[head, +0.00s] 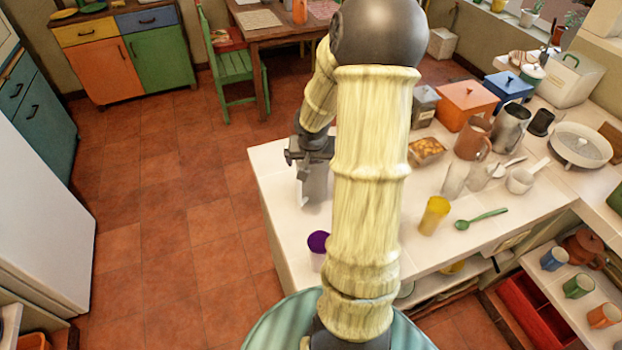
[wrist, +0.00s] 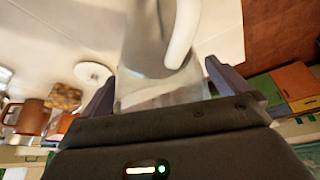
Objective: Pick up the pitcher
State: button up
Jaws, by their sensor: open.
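A grey pitcher (head: 315,188) stands at the left end of the white counter in the head view, partly hidden by my gripper and arm. In the wrist view the pitcher (wrist: 148,45) is between my two fingers, with a curved whitish handle (wrist: 185,35) on its right side. My gripper (head: 308,158) is open at the pitcher in the head view. In the wrist view the fingers of my gripper (wrist: 165,88) are spread on either side of the pitcher, and I cannot tell whether either touches it.
A purple-topped cup (head: 318,245) stands nearer on the counter's edge. A yellow cup (head: 434,215), a green spoon (head: 482,218), a brown mug (head: 472,138) and a metal jug (head: 510,128) are to the right. Open floor (head: 165,235) lies left of the counter.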

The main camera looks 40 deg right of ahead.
jog(key=shift+c, duration=0.4)
jog(key=shift+r, duration=0.1)
jog(key=c, duration=1.9)
jog(key=shift+r, duration=0.15)
jog(key=shift+c, duration=0.2)
notch_tip(320, 180, up, 10)
jog(key=p, duration=0.4)
jog(key=shift+f, duration=0.2)
